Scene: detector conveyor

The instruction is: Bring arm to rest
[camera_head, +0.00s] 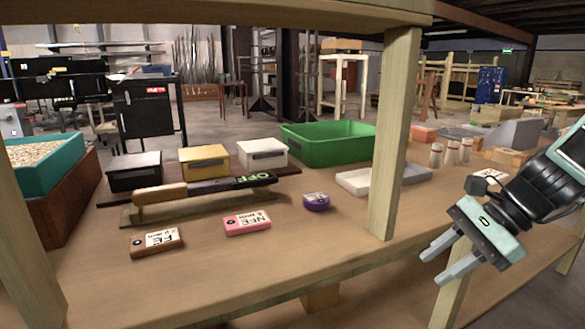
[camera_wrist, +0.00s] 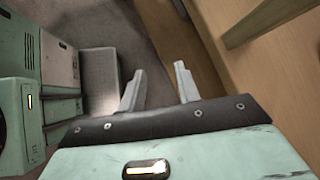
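My gripper (camera_head: 448,262) is at the right of the head view, in front of the bench's front edge and to the right of a wooden post. Its two grey fingers are spread apart with nothing between them. In the wrist view my gripper (camera_wrist: 160,85) also shows open and empty, with the floor and the side of the wooden bench beyond it. My arm comes in from the right edge of the head view, bent down toward the bench edge.
The wooden bench (camera_head: 300,260) holds a brown tag block (camera_head: 157,241), a pink one (camera_head: 247,222), a purple item (camera_head: 316,201), a detector marked OFF (camera_head: 254,180), black, yellow and white boxes, and a green bin (camera_head: 330,155). A post (camera_head: 394,140) stands left of my gripper.

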